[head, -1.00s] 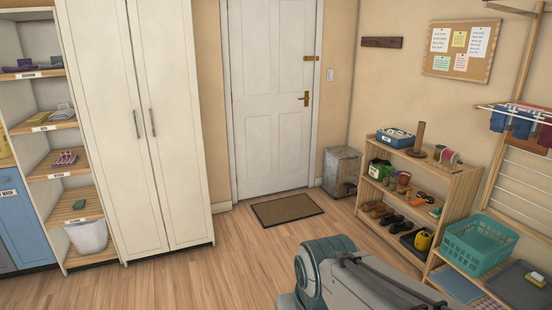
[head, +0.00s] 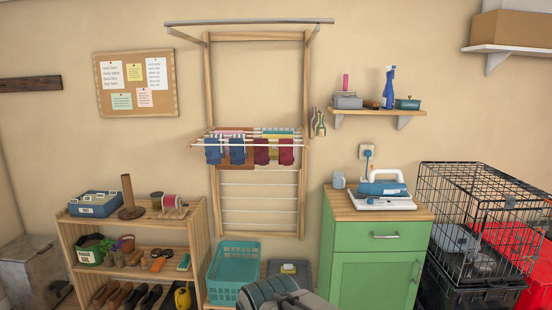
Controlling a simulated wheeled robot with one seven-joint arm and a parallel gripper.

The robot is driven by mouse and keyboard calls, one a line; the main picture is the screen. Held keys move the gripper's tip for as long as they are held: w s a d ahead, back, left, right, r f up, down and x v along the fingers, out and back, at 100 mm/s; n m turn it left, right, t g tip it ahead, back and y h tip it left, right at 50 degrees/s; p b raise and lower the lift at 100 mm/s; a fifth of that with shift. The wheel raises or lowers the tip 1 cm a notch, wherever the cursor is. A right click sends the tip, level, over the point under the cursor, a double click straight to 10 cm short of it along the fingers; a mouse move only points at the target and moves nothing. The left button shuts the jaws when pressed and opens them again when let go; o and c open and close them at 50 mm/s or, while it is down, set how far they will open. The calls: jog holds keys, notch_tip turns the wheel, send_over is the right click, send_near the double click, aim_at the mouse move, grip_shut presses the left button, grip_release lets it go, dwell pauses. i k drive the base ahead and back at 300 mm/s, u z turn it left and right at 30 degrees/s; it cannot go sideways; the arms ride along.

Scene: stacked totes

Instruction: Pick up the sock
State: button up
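Small blue (head: 237,151) and dark red (head: 262,151) cloth items, which look like socks, hang from the front rail of a wooden wall drying rack (head: 305,195). Patterned cloths (head: 278,131) lie over the rails just behind them. I cannot tell which one is the task's sock. Part of my own arm shows at the bottom middle, below and in front of the rack. My gripper is not visible.
A teal basket (head: 232,270) stands below the rack. A wooden shelf unit (head: 128,220) with shoes and tools is on the left. A green cabinet (head: 375,275) with an iron (head: 383,188) and a wire crate (head: 475,215) are on the right.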

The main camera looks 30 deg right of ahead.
aim_at(286, 158)
jog(key=z, duration=0.55)
jog(key=i, duration=1.6)
jog(key=z, duration=0.35)
